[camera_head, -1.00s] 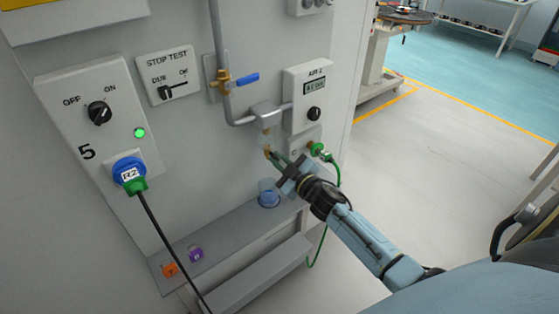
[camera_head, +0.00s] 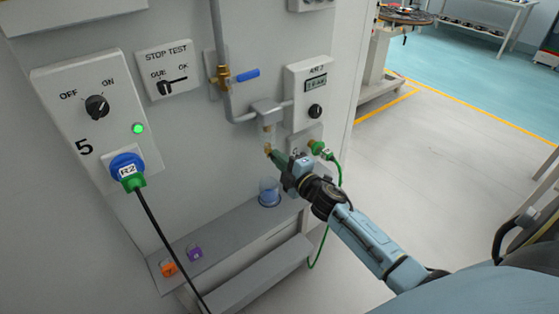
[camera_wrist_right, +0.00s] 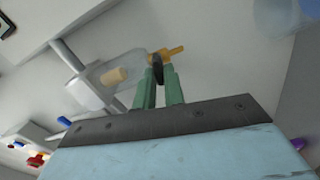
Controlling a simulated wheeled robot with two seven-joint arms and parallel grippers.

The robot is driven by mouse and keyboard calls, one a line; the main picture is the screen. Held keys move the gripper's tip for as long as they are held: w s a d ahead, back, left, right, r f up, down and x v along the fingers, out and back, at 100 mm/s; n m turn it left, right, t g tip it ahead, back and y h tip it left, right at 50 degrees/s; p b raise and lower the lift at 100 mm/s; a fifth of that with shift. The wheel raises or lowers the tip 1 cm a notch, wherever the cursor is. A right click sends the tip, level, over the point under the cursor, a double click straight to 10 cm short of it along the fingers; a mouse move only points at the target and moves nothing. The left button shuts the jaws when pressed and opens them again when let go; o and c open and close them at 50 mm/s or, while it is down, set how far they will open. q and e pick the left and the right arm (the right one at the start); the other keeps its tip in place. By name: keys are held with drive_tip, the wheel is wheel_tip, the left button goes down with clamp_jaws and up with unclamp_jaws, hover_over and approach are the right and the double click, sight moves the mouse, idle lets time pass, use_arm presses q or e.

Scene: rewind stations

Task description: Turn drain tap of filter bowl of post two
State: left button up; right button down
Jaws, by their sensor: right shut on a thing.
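The filter has a grey head (camera_head: 266,109) on the pipe and a clear bowl (camera_wrist_right: 122,72) below it. In the right wrist view a brass drain tap (camera_wrist_right: 172,51) with a dark handle (camera_wrist_right: 157,68) sits at the bowl's lower end. The brass tap also shows in the head view (camera_head: 267,148). My right gripper (camera_head: 274,154) reaches it from the lower right, its green fingers (camera_wrist_right: 158,80) shut on the dark handle. The fingers hide part of the handle. My left gripper is in neither view.
A blue-handled valve (camera_head: 245,75) is above the filter. The AIR 2 panel (camera_head: 307,75) and a green hose fitting (camera_head: 318,148) are close on the right. A clear blue cup (camera_head: 269,192) stands on the ledge (camera_head: 226,232) below.

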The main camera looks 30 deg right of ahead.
drive_tip(key=shift+n, duration=0.4)
drive_tip(key=c, duration=1.5)
unclamp_jaws()
drive_tip(key=s, duration=0.9)
drive_tip(key=s+d+p, duration=0.1)
drive_tip(key=s, duration=0.3)
drive_tip(key=shift+s, duration=0.2)
drive_tip(key=shift+f, duration=0.1)
